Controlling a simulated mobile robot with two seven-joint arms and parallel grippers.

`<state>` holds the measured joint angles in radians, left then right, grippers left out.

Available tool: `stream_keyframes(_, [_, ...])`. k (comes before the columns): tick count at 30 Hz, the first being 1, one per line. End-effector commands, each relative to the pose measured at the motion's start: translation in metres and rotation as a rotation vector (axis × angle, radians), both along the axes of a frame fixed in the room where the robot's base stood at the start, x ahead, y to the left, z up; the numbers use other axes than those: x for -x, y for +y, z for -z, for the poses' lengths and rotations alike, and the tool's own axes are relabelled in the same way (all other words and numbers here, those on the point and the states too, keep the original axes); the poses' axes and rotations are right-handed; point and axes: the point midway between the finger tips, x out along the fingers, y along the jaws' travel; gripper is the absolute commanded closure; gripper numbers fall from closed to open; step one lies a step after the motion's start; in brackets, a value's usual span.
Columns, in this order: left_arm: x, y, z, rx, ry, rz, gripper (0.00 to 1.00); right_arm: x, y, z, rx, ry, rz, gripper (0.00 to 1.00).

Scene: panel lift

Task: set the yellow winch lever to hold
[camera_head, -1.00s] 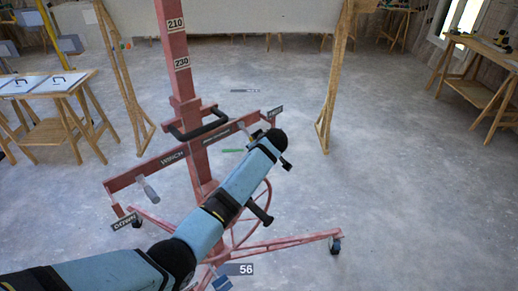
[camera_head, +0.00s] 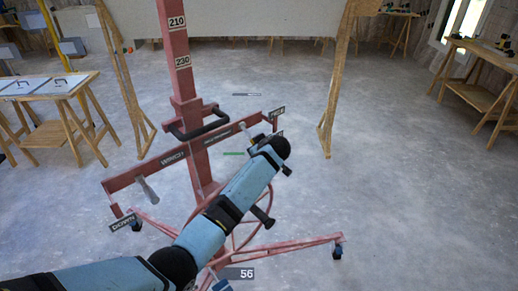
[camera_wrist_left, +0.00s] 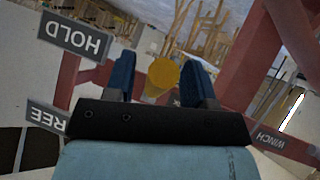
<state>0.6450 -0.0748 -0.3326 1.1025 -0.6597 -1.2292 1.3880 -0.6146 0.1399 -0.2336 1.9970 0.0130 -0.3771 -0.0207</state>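The yellow winch lever shows its round yellow knob (camera_wrist_left: 163,74) in the left wrist view. My left gripper (camera_wrist_left: 158,66) has its two blue fingers apart, one on each side of the knob, with gaps visible; I cannot tell how deep the knob sits between them. The HOLD sign (camera_wrist_left: 75,36) is at upper left of that view and the FREE sign (camera_wrist_left: 48,118) below it; the view is upside down. In the head view my left arm hides the lever and most of the gripper.
The red lift's mast (camera_head: 180,75) and crossbar (camera_head: 190,152) stand ahead, with a grey-handled lever (camera_head: 148,190) at the crossbar's left. A pale panel (camera_head: 245,18) is behind, between wooden trestles (camera_head: 335,85). A table (camera_head: 45,88) is at left, a workbench (camera_head: 485,65) at right. Floor at right is clear.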

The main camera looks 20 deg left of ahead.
Motion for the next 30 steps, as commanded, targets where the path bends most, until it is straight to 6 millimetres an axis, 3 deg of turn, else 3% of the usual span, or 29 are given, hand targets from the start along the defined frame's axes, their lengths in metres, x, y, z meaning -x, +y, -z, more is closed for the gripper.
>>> stream_keyframes(8, [0.004, -0.005, -0.005, 0.003, -0.003, 0.002, 0.5, 0.001, 0.001, 0.002, -0.001, 0.002, -0.002, 0.26])
stream_keyframes(24, [0.074, -0.058, -0.068, 0.004, -0.001, 0.0, 0.5, 0.002, 0.001, 0.014, 0.001, 0.007, -0.002, 0.26])
stream_keyframes(30, [0.086, -0.067, -0.08, 0.001, 0.0, 0.0, 0.5, 0.001, 0.001, 0.015, 0.001, 0.006, -0.002, 0.26])
